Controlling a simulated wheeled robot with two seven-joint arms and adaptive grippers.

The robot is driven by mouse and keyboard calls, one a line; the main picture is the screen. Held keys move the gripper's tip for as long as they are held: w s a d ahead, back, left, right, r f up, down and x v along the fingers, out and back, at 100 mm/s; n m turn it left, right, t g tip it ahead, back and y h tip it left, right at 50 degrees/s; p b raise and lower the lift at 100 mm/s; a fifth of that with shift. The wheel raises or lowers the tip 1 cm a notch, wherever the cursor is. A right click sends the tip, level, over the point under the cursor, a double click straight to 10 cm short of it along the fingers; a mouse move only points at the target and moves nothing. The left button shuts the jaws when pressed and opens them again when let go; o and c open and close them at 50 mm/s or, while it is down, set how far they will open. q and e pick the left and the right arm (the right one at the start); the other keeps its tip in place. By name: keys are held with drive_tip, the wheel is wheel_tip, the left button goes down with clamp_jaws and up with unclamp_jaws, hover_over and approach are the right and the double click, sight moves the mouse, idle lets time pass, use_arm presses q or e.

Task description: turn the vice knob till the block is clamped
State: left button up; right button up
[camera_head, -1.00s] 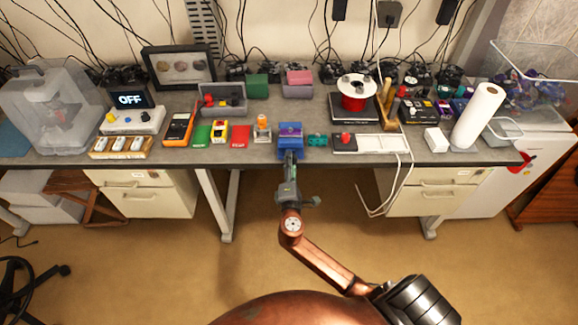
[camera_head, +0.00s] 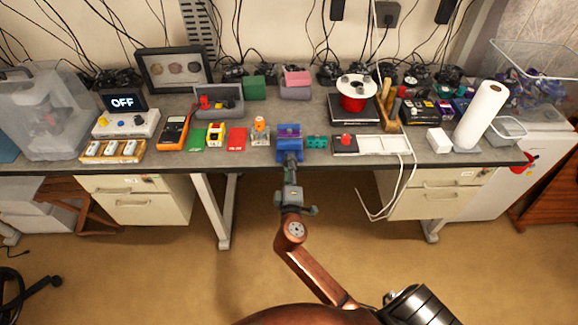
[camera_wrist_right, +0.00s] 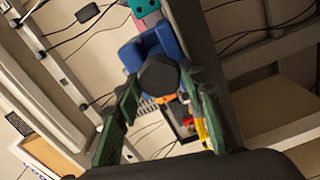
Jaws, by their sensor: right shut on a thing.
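The blue vice (camera_head: 289,155) stands at the front edge of the workbench, near the middle in the head view. A purple block (camera_head: 289,130) sits at its top; I cannot tell whether the jaws touch it on both sides. My right gripper (camera_head: 291,171) reaches up to the vice's front from below. In the right wrist view the dark, many-sided vice knob (camera_wrist_right: 159,77) lies between the green fingers of my right gripper (camera_wrist_right: 166,88), in front of the blue vice body (camera_wrist_right: 150,47). My right gripper is shut on the knob. My left gripper is out of view.
A teal part (camera_head: 316,142) stands close to the vice's right, then a board with a red button (camera_head: 345,140). A small orange-topped item (camera_head: 260,126) and a red box (camera_head: 237,139) stand to the left. White cables hang over the bench edge at right. The floor in front is clear.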

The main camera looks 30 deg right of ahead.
drive_tip(key=shift+f, duration=0.1)
idle(0.7)
drive_tip(key=o, duration=1.1)
drive_tip(key=shift+o, duration=0.2)
drive_tip(key=v, duration=1.2)
